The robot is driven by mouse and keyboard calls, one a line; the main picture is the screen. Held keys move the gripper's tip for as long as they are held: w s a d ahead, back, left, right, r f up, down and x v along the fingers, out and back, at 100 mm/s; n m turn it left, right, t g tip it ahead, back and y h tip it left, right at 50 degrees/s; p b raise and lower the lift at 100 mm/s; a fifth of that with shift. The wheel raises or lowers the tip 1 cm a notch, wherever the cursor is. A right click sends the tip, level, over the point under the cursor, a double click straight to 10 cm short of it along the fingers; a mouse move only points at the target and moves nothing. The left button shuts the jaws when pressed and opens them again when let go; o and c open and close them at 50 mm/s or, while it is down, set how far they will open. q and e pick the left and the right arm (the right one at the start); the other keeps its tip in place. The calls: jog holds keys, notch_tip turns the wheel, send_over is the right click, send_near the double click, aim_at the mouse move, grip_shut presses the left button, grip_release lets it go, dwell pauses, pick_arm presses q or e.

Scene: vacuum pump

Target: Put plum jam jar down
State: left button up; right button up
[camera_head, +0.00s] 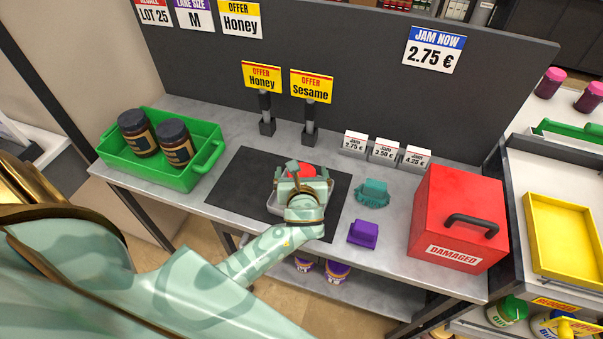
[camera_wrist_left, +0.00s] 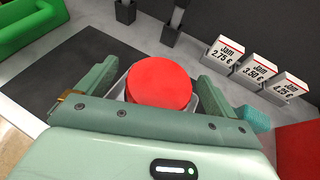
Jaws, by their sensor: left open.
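A jar with a red lid (camera_head: 300,170), which I take to be the plum jam jar, stands in a small pale tray (camera_head: 273,207) on the dark mat. In the left wrist view its round red lid (camera_wrist_left: 160,87) sits between my fingers, with a gap on each side. My left gripper (camera_head: 301,175) is open around the jar, reaching over the tray from the front. The jar's body and label are hidden by the gripper and lid. My right gripper is in neither view.
A green crate (camera_head: 207,168) with two dark jars stands at the left. Two sign holders and price blocks (camera_head: 385,151) stand behind. A teal brush-like item (camera_head: 373,193), a purple block (camera_head: 363,233) and a red DAMAGED box (camera_head: 458,220) are at the right. The dark mat (camera_head: 236,190) is bare left of the tray.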

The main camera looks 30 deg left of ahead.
pick_arm(q)
jog(key=p+v, duration=0.1)
jog(key=v, duration=1)
jog(key=shift+s+d+r+p, duration=0.15)
jog(key=shift+s+d+p, duration=0.05)
jog(key=shift+s+p, duration=0.1)
